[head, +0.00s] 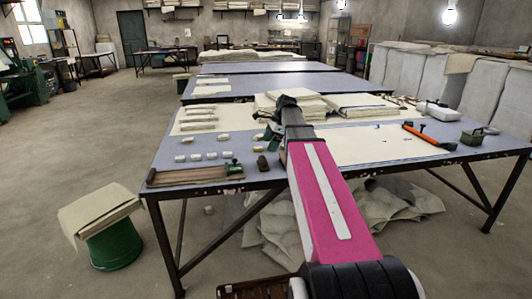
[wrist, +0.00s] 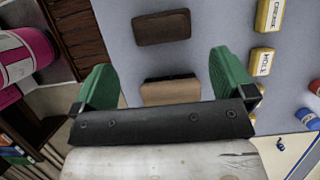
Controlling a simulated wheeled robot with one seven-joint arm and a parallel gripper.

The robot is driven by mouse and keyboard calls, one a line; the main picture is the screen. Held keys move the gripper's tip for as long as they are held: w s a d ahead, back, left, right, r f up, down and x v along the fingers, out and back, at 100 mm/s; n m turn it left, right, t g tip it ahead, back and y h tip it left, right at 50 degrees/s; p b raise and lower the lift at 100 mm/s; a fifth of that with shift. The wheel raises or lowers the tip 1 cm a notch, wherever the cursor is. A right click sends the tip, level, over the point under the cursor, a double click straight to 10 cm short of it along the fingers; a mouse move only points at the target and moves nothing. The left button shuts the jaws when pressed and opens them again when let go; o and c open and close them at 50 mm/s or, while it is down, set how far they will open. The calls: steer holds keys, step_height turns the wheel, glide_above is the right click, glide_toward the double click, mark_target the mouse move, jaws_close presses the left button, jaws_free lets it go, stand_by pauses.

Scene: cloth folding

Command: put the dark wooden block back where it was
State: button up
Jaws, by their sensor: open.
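In the wrist view, a dark brown wooden block (wrist: 162,27) lies flat on the blue-grey table top, ahead of my fingers. A second block (wrist: 170,92) with a lighter brown face and a dark edge lies between the green fingers, partly hidden by the gripper body. My gripper (wrist: 167,72) is open, with a finger on each side of this second block and a gap beside it. In the head view, my gripper (head: 270,132) is largely hidden by my arm. A dark block (head: 262,161) shows near the table's front edge; I cannot tell which block it is.
Labelled yellow-and-white containers (wrist: 262,62) stand right of the fingers in the wrist view. The table (head: 164,150) also bears cloth stacks (head: 345,104), an orange-handled hammer (head: 430,137) and a dark green box (head: 478,136). A green bucket (head: 116,248) stands on the floor at left.

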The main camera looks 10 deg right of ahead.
steer(key=shift+v, duration=1.65)
